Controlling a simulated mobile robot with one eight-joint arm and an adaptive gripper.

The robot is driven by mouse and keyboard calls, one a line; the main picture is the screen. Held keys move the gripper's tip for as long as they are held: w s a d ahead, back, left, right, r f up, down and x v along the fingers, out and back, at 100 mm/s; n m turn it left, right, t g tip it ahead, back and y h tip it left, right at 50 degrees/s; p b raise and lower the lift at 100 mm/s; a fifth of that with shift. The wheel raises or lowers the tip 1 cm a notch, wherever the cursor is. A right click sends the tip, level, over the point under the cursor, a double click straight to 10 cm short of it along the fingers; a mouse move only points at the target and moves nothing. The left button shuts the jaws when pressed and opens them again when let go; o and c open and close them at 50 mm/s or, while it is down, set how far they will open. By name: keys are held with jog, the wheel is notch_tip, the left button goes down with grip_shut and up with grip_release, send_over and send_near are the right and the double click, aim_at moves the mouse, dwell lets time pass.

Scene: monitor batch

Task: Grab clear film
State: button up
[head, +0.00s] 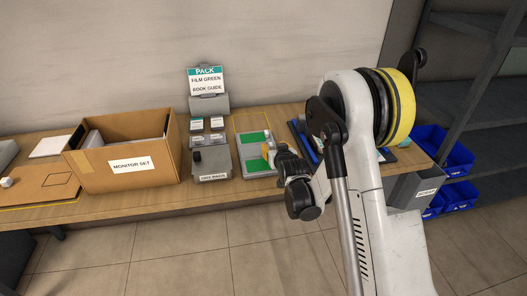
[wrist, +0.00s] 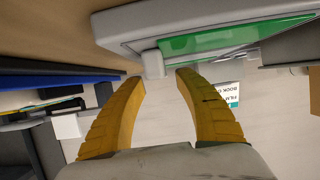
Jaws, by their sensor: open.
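A light grey tray (head: 258,174) with green panels (head: 252,137) lies on the bench in the head view. In the wrist view the tray's edge (wrist: 125,22) and one green panel (wrist: 225,38) fill the top. A small pale tab (wrist: 153,64) sticks out from the tray's edge between my fingertips. I cannot make out a clear film on either panel. My gripper (wrist: 158,75) is open, its yellow fingers on either side of the tab with gaps visible. In the head view my gripper (head: 268,153) is at the tray's right side, and my wrist hides part of the tray.
An open cardboard box (head: 105,177) labelled "MONITOR SET" stands left. A grey holder (head: 210,160) with cards is between box and tray. A PACK sign (head: 206,82) reads "FILM GREEN, BOOK GUIDE". Blue items lie right of the tray, and blue bins (head: 455,160) stand by the shelf.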

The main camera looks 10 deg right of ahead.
aim_at(271, 145)
jog(key=b+x, duration=0.1)
jog(key=x, duration=0.2)
jog(key=shift+w+a+f, duration=0.1)
jog(key=shift+w+a, duration=0.05)
grip_shut()
